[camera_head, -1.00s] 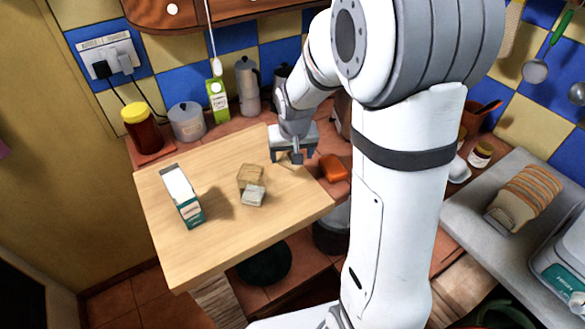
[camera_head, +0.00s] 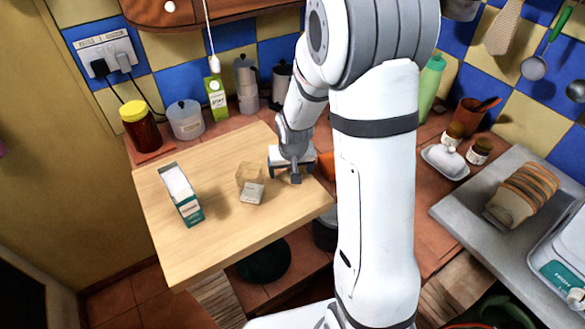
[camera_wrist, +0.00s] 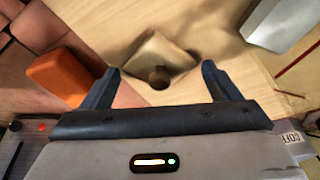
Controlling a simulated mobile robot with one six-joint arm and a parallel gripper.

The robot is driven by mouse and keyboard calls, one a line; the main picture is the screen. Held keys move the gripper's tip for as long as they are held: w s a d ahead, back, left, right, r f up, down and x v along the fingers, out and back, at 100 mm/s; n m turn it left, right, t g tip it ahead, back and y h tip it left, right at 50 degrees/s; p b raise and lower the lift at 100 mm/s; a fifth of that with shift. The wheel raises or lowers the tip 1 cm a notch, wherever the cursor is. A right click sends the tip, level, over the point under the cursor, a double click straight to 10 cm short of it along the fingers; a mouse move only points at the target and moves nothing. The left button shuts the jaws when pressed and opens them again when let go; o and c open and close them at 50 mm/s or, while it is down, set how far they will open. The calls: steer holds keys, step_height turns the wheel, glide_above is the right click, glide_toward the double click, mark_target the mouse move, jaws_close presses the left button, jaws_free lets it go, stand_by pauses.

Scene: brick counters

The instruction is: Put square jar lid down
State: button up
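The square lid (camera_wrist: 160,58), brown with a round dark knob, shows in the wrist view just beyond and between my fingertips. It looks slightly blurred over the light wooden board, and I cannot tell whether it lies flat on it. My gripper (camera_wrist: 159,70) is open, with a clear gap between each finger and the knob. In the head view my gripper (camera_head: 293,176) is low over the right part of the wooden board (camera_head: 220,235), and the lid is hidden there. A clear square jar (camera_head: 250,182) with a pale front stands on the board to the left of my gripper.
A white and teal carton (camera_head: 181,195) stands on the board's left part. An orange block (camera_wrist: 60,78) lies close to the left finger in the wrist view. A red jar with a yellow top (camera_head: 141,128) and a lidded canister (camera_head: 186,120) stand behind the board.

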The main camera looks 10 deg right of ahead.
steer(key=shift+o, duration=1.3)
steer(key=shift+r, duration=0.1)
steer(key=shift+r, duration=0.6)
steer(key=v, duration=1)
steer(key=s+r, duration=0.3)
steer(key=s, duration=0.6)
steer(key=s+r, duration=0.4)
steer(key=s, duration=0.5)
steer(key=shift+s+d+n, duration=0.3)
steer(key=shift+d+n, duration=0.1)
